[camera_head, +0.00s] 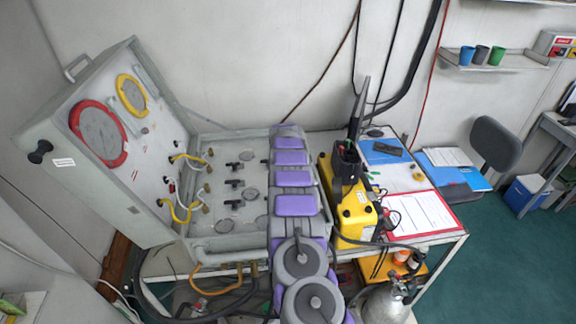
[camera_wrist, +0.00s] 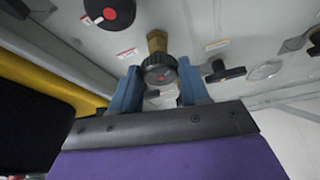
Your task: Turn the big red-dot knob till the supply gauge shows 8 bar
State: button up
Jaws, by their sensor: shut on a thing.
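In the wrist view my gripper (camera_wrist: 160,82) has its two blue fingers on either side of a black ribbed knob (camera_wrist: 159,67) on a brass fitting, and is shut on it. A larger black knob with a clear red dot (camera_wrist: 108,12) is at the upper left, apart from the fingers. I cannot tell whether the held knob has a red dot. In the head view the panel lid carries a red-rimmed gauge (camera_head: 98,133) and a yellow-rimmed gauge (camera_head: 131,95); their readings are too small to read. My purple arm hides the gripper there.
A yellow case (camera_head: 350,225) stands right of my arm. A wrist-view T-handle (camera_wrist: 225,71) lies close to the right finger. A gas cylinder (camera_head: 388,304) stands low in front.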

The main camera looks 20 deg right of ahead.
jog(key=m+h, duration=0.1)
jog(key=m, duration=0.2)
jog(key=shift+w+a+g, duration=0.1)
jog(key=shift+g, duration=0.2)
jog(key=shift+m+g+h+p, duration=0.3)
jog(key=shift+m, duration=0.8)
jog(key=shift+w+a+r+m, duration=0.1)
jog(key=shift+w+a+m, duration=0.05)
jog(key=shift+m, duration=0.35)
jog(key=o, duration=1.1)
jog(key=shift+w, duration=0.1)
jog(key=shift+c, duration=0.2)
